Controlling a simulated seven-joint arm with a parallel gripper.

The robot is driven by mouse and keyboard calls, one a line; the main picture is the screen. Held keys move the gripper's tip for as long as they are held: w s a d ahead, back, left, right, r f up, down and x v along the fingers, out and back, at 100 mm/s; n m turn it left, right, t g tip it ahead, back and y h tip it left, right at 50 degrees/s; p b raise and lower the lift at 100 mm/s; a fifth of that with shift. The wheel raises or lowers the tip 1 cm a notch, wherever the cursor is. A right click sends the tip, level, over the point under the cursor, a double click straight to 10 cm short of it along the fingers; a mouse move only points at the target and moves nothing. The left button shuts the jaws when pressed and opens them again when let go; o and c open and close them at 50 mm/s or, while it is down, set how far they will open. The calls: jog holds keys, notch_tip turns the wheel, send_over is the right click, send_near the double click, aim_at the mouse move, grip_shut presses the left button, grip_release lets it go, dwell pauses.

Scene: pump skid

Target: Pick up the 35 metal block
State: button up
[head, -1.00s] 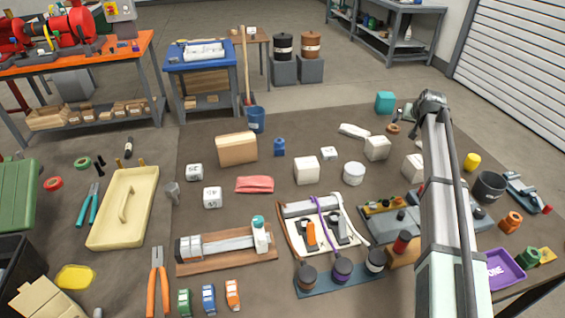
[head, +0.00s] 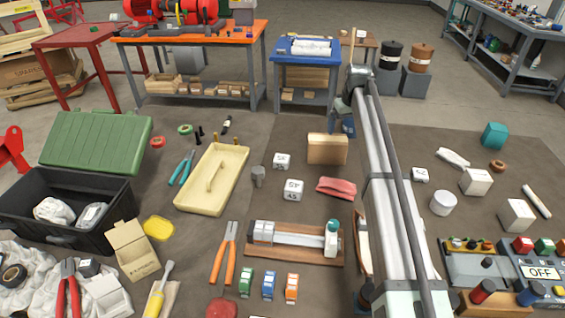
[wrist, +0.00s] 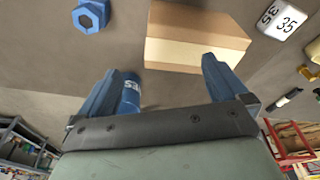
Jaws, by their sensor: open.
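The 35 metal block (wrist: 283,22) is a small pale cube with rounded edges and dark digits, at the top right of the wrist view.
The cardboard box (head: 327,149) stands beside the blocks. The other pale cube (head: 282,161) is just behind. A red cloth (head: 336,187) lies to the right and a cream tray (head: 212,180) to the left.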

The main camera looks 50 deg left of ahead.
aim_at(282, 158)
jog(key=s+a+r+n+g+h, duration=0.1)
jog(key=s+a+n, duration=0.1)
jog(key=s+a, duration=0.55)
jog(key=s+a+r+n+h, duration=0.15)
jog(key=s+a, duration=0.25)
jog(key=s, duration=0.7)
jog(key=shift+y, duration=0.35)
jog(key=f, duration=1.4)
jog(key=shift+s+d+f, duration=0.25)
jog(key=c, duration=1.2)
